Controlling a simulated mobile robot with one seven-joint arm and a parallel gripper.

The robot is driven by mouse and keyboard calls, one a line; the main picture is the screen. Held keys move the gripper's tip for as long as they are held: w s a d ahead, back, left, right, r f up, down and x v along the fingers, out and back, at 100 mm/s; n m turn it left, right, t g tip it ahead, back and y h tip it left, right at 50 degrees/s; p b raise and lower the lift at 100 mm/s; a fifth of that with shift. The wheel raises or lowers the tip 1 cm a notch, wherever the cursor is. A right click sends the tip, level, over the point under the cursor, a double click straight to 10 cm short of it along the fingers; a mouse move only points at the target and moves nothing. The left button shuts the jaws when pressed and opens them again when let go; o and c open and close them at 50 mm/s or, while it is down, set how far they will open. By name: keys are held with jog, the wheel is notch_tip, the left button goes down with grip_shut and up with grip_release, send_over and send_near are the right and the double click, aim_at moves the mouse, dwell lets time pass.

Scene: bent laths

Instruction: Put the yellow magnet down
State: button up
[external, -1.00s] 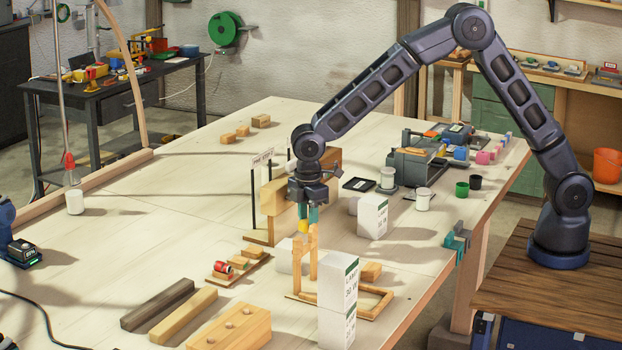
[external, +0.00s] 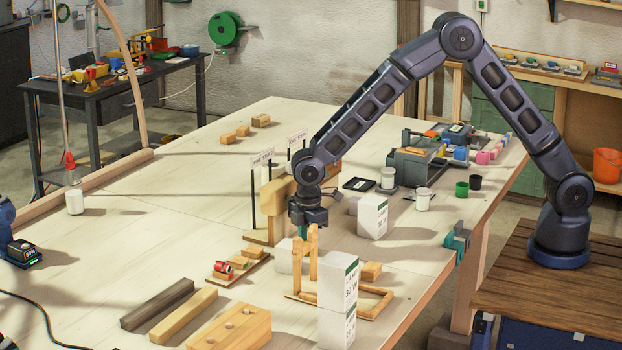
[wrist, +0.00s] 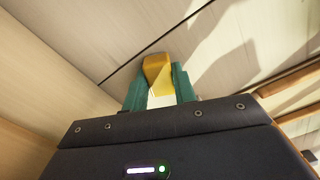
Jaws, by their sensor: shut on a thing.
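The yellow magnet (wrist: 157,68) shows in the wrist view as a yellow block between my two green fingers. My gripper (wrist: 160,88) is shut on it. In the external view my gripper (external: 303,234) points down, low over the table behind the two upright posts of a wooden frame (external: 313,255). The magnet is hidden there by the posts. I cannot tell whether the magnet touches the surface below it.
White lamp boxes stand in front (external: 338,285) and to the right (external: 372,216). A wooden stand with dark rods and signs (external: 270,200) is just left of my gripper.

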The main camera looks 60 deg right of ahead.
jog(key=o, duration=1.1)
jog(key=shift+c, duration=0.2)
notch_tip(320, 180, up, 12)
jog(key=s+d+r+m+t, duration=0.1)
jog(key=s+d+r+m, duration=0.3)
jog(key=d+r, duration=0.85)
jog(key=s+d+r+m+t, duration=0.1)
jog(key=s+d+r, duration=0.2)
jog(key=s+d, duration=0.25)
jog(key=s+d+r+m, duration=0.1)
jog(key=s+d+r, duration=0.25)
jog(key=d, duration=0.25)
jog(key=s+d+m+t, duration=0.1)
jog(key=s+d+m, duration=0.2)
jog(key=s+d, duration=0.4)
jog(key=s+d+m+t, duration=0.1)
jog(key=s+d+m, duration=0.3)
jog(key=s, duration=1.4)
jog(key=d, duration=0.3)
jog(key=shift+m+t, duration=0.3)
